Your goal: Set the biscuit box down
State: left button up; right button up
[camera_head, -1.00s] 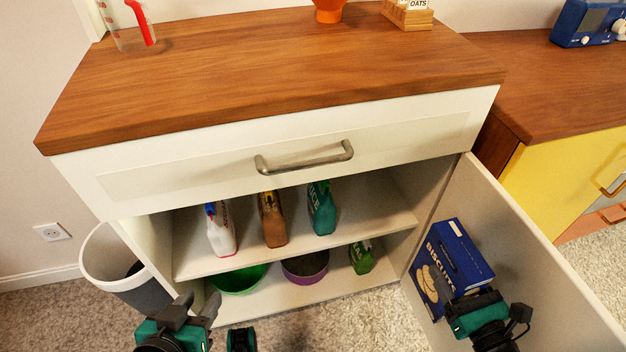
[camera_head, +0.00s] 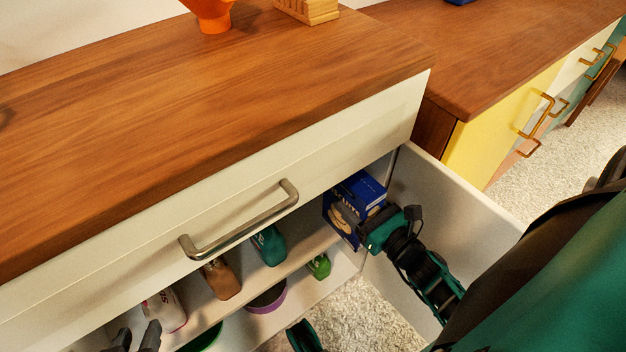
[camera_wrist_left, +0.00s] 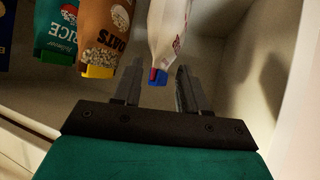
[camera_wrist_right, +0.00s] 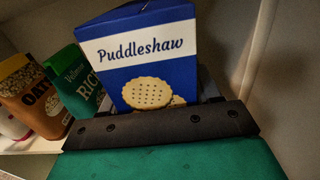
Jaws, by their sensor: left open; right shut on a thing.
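The blue biscuit box (camera_head: 364,189) is upright at the right end of the cabinet's upper shelf (camera_head: 295,252). In the right wrist view the box (camera_wrist_right: 135,65) shows "Puddleshaw" and a biscuit picture. My right gripper (camera_head: 374,224) is shut on the box from the front right; its fingers are mostly hidden. I cannot tell whether the box's base touches the shelf. My left gripper (camera_head: 140,334) is open and empty at the cabinet's left. In the left wrist view its fingers (camera_wrist_left: 155,82) are around or just short of the blue-capped end of a white bag (camera_wrist_left: 168,38).
A brown oats bag (camera_head: 222,280) and a teal rice bag (camera_head: 269,246) stand on the upper shelf, left of the box. The open door (camera_head: 475,200) stands right of my right arm.

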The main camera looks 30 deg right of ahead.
pick_arm(q)
jog(key=w+d+f+b, duration=0.1)
jog(key=b, duration=0.2)
jog(key=shift+d+h+b, duration=0.15)
jog(key=shift+h+b, duration=0.15)
jog(key=shift+b, duration=0.05)
pick_arm(e)
jog(key=w+f, duration=0.3)
jog(key=w, duration=0.9)
jog(key=shift+w+a+f, duration=0.15)
jog(key=shift+w+a, duration=0.15)
jog(key=shift+a, duration=0.15)
jog(key=o, duration=1.5)
jog(key=shift+f, duration=0.2)
pick_arm(q)
jog(key=shift+f, duration=0.15)
jog(key=shift+s, duration=0.1)
